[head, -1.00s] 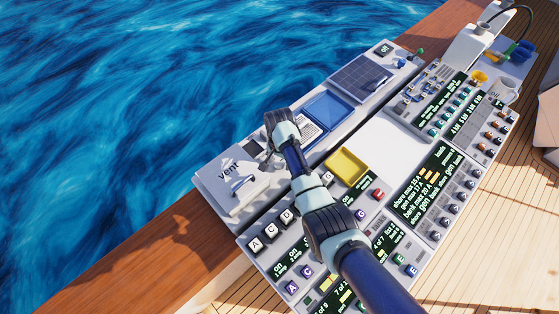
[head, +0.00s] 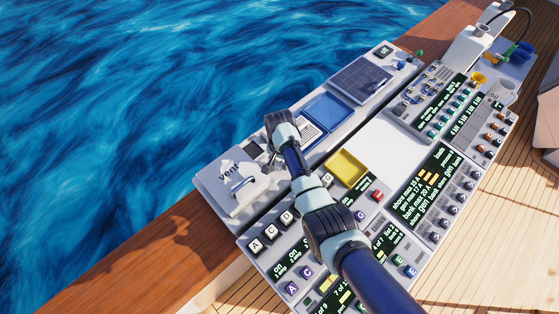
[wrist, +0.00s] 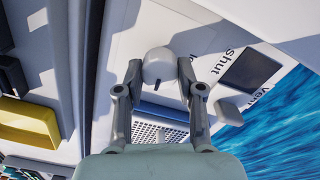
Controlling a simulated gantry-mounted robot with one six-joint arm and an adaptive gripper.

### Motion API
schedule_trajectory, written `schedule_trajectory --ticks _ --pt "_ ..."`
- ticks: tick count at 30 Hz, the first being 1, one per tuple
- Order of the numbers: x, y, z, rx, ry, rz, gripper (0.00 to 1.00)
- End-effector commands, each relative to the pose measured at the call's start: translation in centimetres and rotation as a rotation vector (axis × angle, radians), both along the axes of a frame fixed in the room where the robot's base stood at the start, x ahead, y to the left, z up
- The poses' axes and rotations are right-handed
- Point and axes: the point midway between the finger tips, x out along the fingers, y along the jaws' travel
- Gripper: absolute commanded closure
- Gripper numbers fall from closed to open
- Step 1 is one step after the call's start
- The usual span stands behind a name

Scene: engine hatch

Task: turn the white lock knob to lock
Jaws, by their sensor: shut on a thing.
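The white lock knob (wrist: 159,66) shows in the wrist view, rounded, standing on a white panel. My gripper (wrist: 160,78) has one fingertip on each side of it and is shut on it. Dark lettering beside the knob reads "Shut", and another word starting "lo" is partly hidden by the knob and a finger. In the head view, my wrist hides the knob and most of the gripper, at the vent end of the panel.
A white vent handle (head: 243,184) stands left of my arm. A blue tray (head: 328,110) and a yellow tray (head: 346,167) lie to the right. A dark square (wrist: 250,70) and a perforated grille (wrist: 160,134) are near the knob. Water lies beyond the wooden edge.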

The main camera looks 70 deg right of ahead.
Motion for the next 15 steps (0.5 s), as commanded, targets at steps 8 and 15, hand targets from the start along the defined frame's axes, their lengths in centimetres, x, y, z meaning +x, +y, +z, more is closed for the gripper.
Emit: schedule_trajectory --ticks 8,15 --pt "0.04 -0.01 0.28 0.000 0.000 0.223 0.97" --pt "0.08 -0.01 0.24 0.000 0.000 0.453 0.97"
